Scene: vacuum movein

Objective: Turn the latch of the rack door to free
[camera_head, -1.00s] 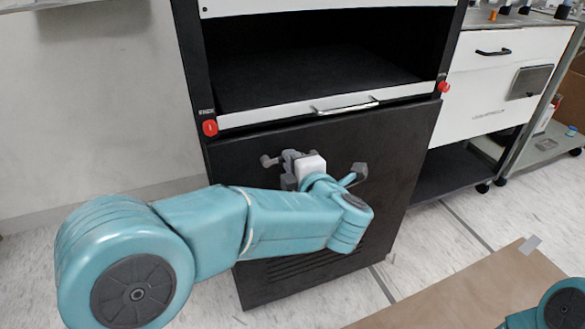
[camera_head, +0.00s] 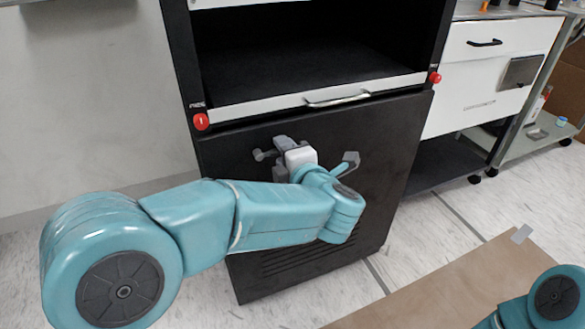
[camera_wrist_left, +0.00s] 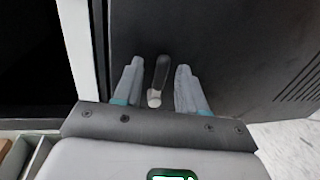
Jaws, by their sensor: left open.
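The rack door (camera_head: 385,150) is a dark panel below the open rack bay and looks closed. In the left wrist view, the latch (camera_wrist_left: 160,75) is a short dark handle with a pale round end on the door (camera_wrist_left: 230,50). My left gripper (camera_wrist_left: 157,82) is open, with one finger on each side of the latch and a visible gap to both. In the head view, the left gripper's pale housing (camera_head: 300,157) is in front of the door's upper middle; my arm hides much of it. I cannot make out the latch there. My right gripper is out of view.
A silver bar handle (camera_head: 337,99) crosses the light strip above the door. Red buttons (camera_head: 201,121) flank the strip. A white drawer cabinet (camera_head: 490,75) stands to the right. A brown sheet (camera_head: 425,290) lies on the pale floor.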

